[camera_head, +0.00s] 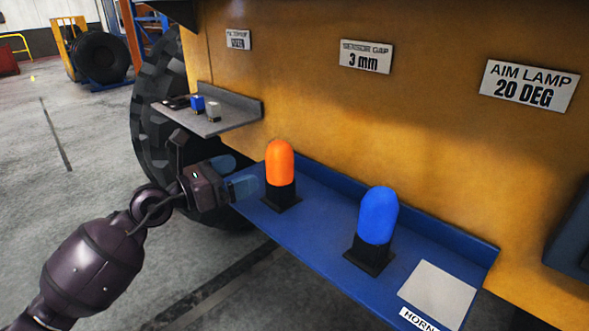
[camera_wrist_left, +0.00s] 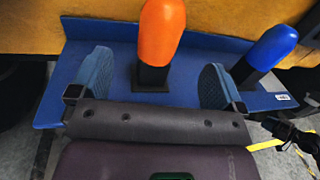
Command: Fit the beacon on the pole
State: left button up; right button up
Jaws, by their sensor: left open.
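An orange beacon (camera_head: 280,163) with a black square base stands upright on the blue shelf. It also shows in the left wrist view (camera_wrist_left: 161,35). A blue beacon (camera_head: 378,216) with a similar base stands to its right on the same shelf, and in the left wrist view (camera_wrist_left: 271,49). My left gripper (camera_head: 235,176) is open and empty just left of the orange beacon. In the left wrist view its spread fingers (camera_wrist_left: 155,80) flank the orange beacon's base, which stands ahead of them. I cannot make out the pole in either view.
The blue shelf (camera_head: 320,262) runs along a yellow machine body with label plates. A pale square plate (camera_head: 437,293) lies at its right end. A grey ledge (camera_head: 237,112) with small blue and grey pieces sits behind my left gripper. A dark mechanical part (camera_wrist_left: 296,137) shows at the wrist view's right edge.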

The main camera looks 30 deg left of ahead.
aim_at(267, 166)
pick_arm(q)
jog(key=w+d, duration=0.1)
jog(key=w+d+p, duration=0.1)
jog(key=w, duration=0.1)
jog(key=shift+w+f+m, duration=0.1)
jog(key=shift+f+m, duration=0.05)
jog(key=shift+m, duration=0.15)
jog(key=p+x, duration=0.1)
jog(key=x, duration=0.4)
jog(key=shift+w+d, duration=0.2)
jog(key=shift+w, duration=0.05)
jog(key=shift+w+d+f+p, duration=0.1)
jog(key=shift+w+d+p, duration=0.1)
jog(key=shift+w+p, duration=0.1)
pick_arm(e)
jog(key=shift+s+a+r, duration=0.25)
jog(key=shift+s+r, duration=0.5)
jog(key=shift+s, duration=0.1)
